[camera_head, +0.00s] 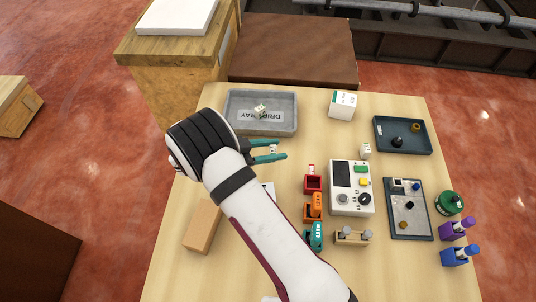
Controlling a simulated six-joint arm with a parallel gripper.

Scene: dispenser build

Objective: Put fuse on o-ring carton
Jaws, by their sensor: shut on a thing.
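My gripper (270,151) has teal fingers that point right, just below the grey drip tray. Between the fingers is a small pale piece with dark marks (273,149), which I take to be the fuse; its details are too small to read. A white carton with a green marking (341,106) stands upright at the back of the table, right of the drip tray. It looks to be the o-ring carton, but its label is not readable. My gripper is left of and nearer than this carton, clear of it.
The drip tray (232,124) holds a small pale piece (260,111). A white control box (343,207), red, orange and teal holders (314,210) and a dark tray (385,145) stand to the right. A tan block (202,226) lies at left. Bare table lies between gripper and carton.

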